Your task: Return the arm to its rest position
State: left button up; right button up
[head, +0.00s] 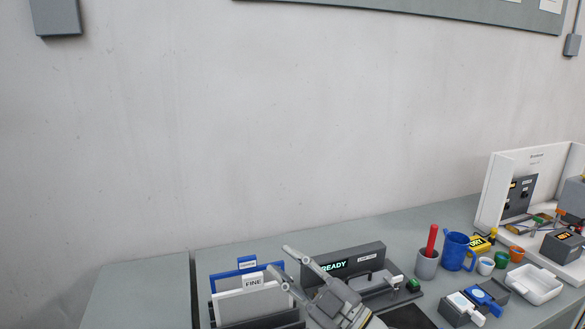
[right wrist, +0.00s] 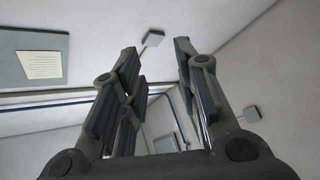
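My right gripper (head: 283,268) shows at the bottom middle of the head view, in front of the "READY" device and beside the card holder. In the right wrist view my right gripper (right wrist: 160,70) has its fingers spread wide with nothing between them. That view looks up at the wall and ceiling, so the gripper points away from the table. My left gripper is not in either view.
A card holder with a "FINE" card (head: 253,282), a grey "READY" device (head: 345,262), a grey cup (head: 427,265) with a red rod, a blue mug (head: 457,250) and a white tray (head: 534,284) stand on the grey table (head: 140,290). The table's left part is clear.

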jog(key=s+d+f+m+h, duration=0.2)
jog(key=d+f+m+h, duration=0.3)
jog(key=d, duration=0.1)
jog(key=s+d+f+m+h, duration=0.2)
jog(key=d+f+m+h, duration=0.4)
jog(key=s+d+f+m+t+h, duration=0.1)
jog(key=s+d+f+m+h, duration=0.1)
jog(key=d+f+m+h, duration=0.4)
jog(key=shift+d+f, duration=0.2)
jog(key=shift+d, duration=0.1)
jog(key=s+d+f+g, duration=0.1)
jog(key=s+f+g, duration=0.5)
jog(key=s, duration=0.6)
jog(key=s+d+f+g, duration=0.2)
jog(key=s+f+g, duration=0.4)
jog(key=s, duration=0.6)
notch_tip(320, 180, down, 29)
jog(key=s, duration=0.3)
jog(key=s+d+f+g+b, duration=0.1)
jog(key=s+d+f, duration=0.1)
jog(key=s+f, duration=1.4)
jog(key=shift+s+d, duration=0.15)
jog(key=shift+d, duration=0.1)
